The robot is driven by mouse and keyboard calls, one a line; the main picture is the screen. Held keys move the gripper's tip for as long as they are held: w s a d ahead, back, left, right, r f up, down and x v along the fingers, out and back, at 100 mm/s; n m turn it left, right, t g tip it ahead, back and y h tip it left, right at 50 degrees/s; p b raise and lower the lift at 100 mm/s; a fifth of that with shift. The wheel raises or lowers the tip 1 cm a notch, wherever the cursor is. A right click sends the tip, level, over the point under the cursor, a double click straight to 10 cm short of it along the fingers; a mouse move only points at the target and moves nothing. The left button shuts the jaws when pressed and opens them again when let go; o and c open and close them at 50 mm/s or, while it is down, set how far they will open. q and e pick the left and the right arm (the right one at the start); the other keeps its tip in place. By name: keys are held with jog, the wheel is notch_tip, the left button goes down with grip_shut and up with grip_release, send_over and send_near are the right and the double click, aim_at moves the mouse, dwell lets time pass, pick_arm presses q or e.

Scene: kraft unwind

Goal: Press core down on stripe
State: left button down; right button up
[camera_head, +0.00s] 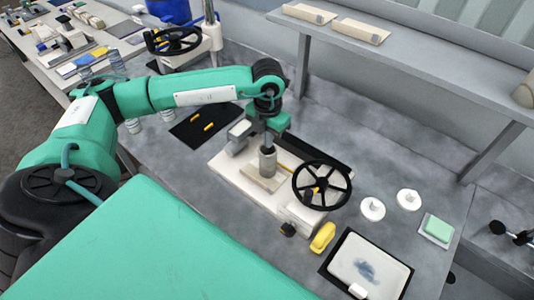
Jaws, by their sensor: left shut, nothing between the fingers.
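A grey-brown cylindrical core (267,163) stands upright on a beige strip (262,181) on the white base plate (233,167) of the fixture. My left gripper (267,147) points down directly over the core, at its top end. Its fingers are shut with nothing between them. The fingertips are small here, and I cannot tell whether they touch the core's top. A stripe on the strip is not clear to see. My right gripper is not in view.
A black spoked handwheel (322,185) stands right of the core. A yellow object (323,237), white round pieces (372,209), a green-topped block (437,228) and a tray (368,265) lie around it. A dark mat (207,125) lies behind left. A raised shelf (400,60) spans the back.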

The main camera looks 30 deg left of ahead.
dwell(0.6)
pick_arm(q)
jog(key=shift+f, duration=0.15)
jog(key=shift+f+b, duration=0.6)
jog(key=shift+b, duration=0.15)
jog(key=shift+f, duration=0.1)
jog(key=shift+s+f+b, duration=0.15)
jog(key=shift+b, duration=0.35)
dwell(1.5)
jog(key=shift+r+p, duration=0.45)
jog(key=shift+r, duration=0.4)
jog(key=shift+r+p, duration=1.1)
jog(key=shift+r, duration=1.7)
